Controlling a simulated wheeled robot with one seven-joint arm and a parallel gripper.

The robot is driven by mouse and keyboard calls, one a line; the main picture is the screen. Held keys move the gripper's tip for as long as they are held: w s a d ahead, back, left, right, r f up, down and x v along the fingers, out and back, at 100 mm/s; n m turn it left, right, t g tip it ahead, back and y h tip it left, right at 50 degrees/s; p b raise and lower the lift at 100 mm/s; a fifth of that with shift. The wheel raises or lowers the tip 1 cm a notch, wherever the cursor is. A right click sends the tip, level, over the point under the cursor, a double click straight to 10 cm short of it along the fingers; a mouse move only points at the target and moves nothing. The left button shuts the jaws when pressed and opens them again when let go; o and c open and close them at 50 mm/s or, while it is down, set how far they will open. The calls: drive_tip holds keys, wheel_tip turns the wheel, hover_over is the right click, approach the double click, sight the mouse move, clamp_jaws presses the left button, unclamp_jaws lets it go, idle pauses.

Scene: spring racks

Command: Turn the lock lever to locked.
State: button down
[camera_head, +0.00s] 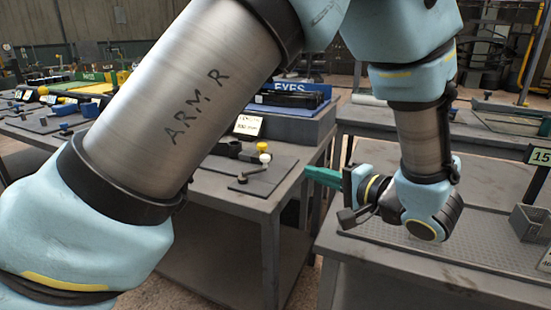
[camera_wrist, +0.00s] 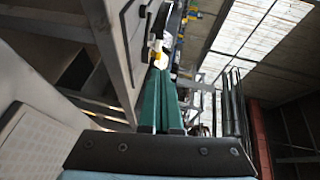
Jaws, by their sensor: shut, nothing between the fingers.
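My gripper (camera_head: 318,174) has teal fingers that point left in the head view, above the gap at the right edge of a grey table. Its fingers lie together in the wrist view (camera_wrist: 160,72), with nothing between them. On a dark plate (camera_head: 276,183) on that table is a small dark lever (camera_head: 252,174), with a pale knob (camera_head: 265,158) at its end. I cannot tell for sure whether this is the lock lever, or which way it is set. The gripper is apart from it, to its right.
A yellow knob (camera_head: 262,146) and dark parts stand behind the lever, near a white label card (camera_head: 247,126). A second grey table (camera_head: 475,268) on the right carries a grey bin (camera_head: 530,222). My arm hides much of the left table.

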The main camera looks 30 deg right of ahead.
drive_tip(key=m, duration=0.1)
drive_tip(key=p, duration=0.1)
approach(268, 159)
drive_tip(key=x, duration=0.6)
drive_tip(key=shift+w+a, duration=0.15)
drive_tip(key=shift+w, duration=0.25)
